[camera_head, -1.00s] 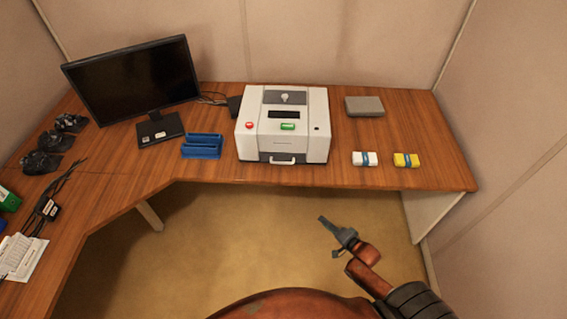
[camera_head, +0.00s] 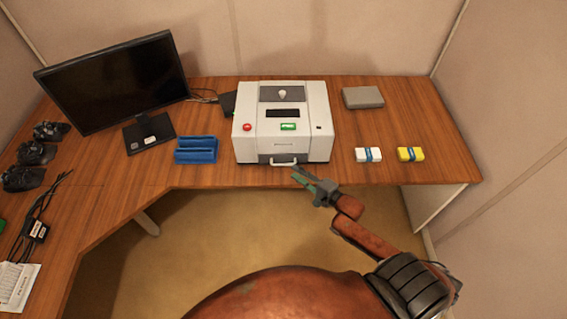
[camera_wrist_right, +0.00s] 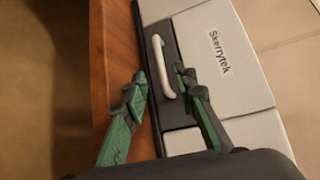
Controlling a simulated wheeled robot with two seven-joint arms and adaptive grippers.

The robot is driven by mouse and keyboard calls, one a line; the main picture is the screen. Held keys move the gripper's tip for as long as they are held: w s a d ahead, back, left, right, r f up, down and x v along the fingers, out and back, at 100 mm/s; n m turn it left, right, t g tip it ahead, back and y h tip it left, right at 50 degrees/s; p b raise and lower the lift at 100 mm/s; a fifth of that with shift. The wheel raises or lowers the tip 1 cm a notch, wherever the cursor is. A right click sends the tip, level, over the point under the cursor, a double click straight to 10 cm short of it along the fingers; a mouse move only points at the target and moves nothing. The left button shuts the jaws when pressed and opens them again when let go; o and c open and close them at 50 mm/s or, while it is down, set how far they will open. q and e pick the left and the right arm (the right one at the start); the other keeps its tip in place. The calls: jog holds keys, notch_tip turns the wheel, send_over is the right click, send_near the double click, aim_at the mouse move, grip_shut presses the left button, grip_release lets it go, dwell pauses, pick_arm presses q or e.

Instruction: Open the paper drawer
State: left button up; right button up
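The paper drawer (camera_head: 266,159) is a dark grey front low on the white printer (camera_head: 310,146), with a pale bar handle (camera_head: 284,163). It looks shut. In the right wrist view the drawer front (camera_wrist_right: 184,142) and handle (camera_wrist_right: 163,66) lie just ahead of my right gripper (camera_wrist_right: 160,80). My right gripper (camera_head: 302,175) is open and empty, just in front of the desk edge, right of the handle. In the wrist view its green fingers are spread to either side of the handle's near end; I cannot tell if they touch it. My left gripper is out of view.
The wooden desk (camera_head: 400,110) carries a monitor (camera_head: 115,80), a blue tray (camera_head: 195,150), a grey box (camera_head: 362,97), and a white bundle (camera_head: 368,154) and yellow bundle (camera_head: 410,154) to the right. Floor space in front is free.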

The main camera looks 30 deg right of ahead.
jog(key=x, duration=0.5)
jog(key=shift+w+b, duration=0.15)
jog(key=shift+b, duration=0.15)
jog(key=shift+w+a, duration=0.15)
jog(key=shift+w, duration=0.3)
grip_shut()
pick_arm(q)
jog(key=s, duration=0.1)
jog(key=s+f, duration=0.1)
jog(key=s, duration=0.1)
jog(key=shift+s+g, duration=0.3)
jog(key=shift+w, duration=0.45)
